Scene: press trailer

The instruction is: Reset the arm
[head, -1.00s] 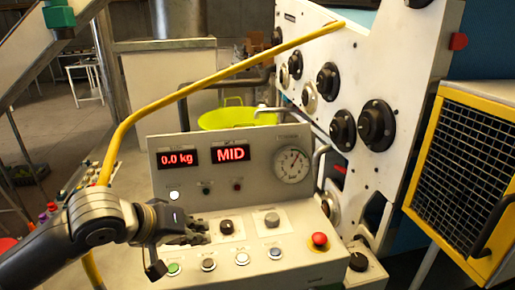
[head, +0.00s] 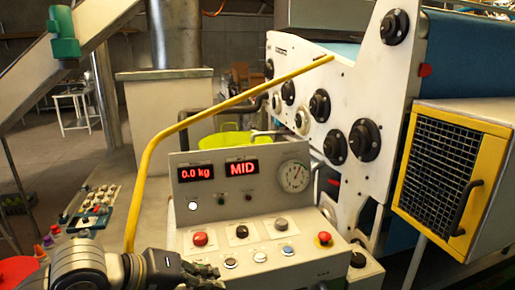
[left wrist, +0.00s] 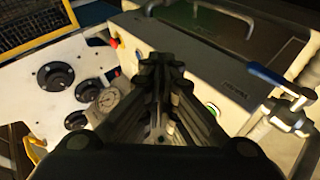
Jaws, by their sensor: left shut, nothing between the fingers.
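My left arm comes in at the lower left of the head view. Its left gripper (head: 205,275) is shut and empty, low in front of the control panel (head: 186,240) and below its row of buttons. In the left wrist view the gripper's dark fingers (left wrist: 160,75) are together, with nothing between them. The panel's displays read "0.0 kg" (head: 196,173) and "MID" (head: 242,167). A round gauge (head: 294,176) sits right of them. My right gripper does not show.
A yellow bar (head: 150,165) rises left of the panel. A white machine plate with dark knobs (head: 365,139) and a yellow-framed mesh guard (head: 443,180) stand to the right. A tray of small items (head: 90,205) lies at left. A blue-handled valve (left wrist: 275,82) is at right in the wrist view.

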